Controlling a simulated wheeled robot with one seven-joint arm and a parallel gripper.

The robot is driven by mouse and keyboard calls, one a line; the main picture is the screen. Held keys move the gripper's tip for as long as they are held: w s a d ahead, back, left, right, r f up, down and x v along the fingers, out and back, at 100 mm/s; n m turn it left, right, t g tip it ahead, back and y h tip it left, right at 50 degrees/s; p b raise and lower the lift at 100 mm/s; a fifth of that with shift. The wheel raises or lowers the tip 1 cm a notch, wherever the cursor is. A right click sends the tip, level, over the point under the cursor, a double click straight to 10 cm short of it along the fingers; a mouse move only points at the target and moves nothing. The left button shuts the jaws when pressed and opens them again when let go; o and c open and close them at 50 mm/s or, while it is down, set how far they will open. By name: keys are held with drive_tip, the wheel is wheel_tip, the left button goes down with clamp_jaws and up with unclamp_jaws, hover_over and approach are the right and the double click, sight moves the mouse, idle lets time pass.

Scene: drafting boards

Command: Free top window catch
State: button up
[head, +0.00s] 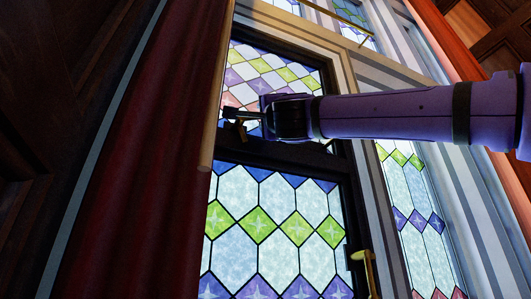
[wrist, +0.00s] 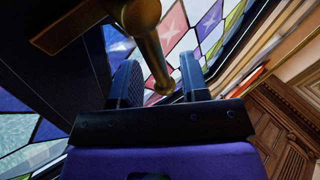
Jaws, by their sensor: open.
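The top window catch is a brass lever (wrist: 152,55) with a rounded end. In the wrist view it hangs between the two fingers of my gripper (wrist: 160,76). The fingers are apart, one on each side of the lever; I cannot tell whether either touches it. In the head view my gripper (head: 252,114) reaches in from the right to the left part of the dark rail between the upper leaded pane (head: 275,72) and the lower pane (head: 260,225). The catch there is small, dark and mostly hidden by the gripper.
A dark red curtain (head: 140,150) hangs to the left of the window. Another brass handle (head: 366,268) is at the lower right of the frame. A brass bar (head: 379,24) shows at the upper right. Wood panelling (head: 480,35) is at the far right.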

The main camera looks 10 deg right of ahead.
drive_tip(key=shift+w+a+r, duration=0.1)
drive_tip(key=shift+w+r, duration=0.15)
clamp_jaws()
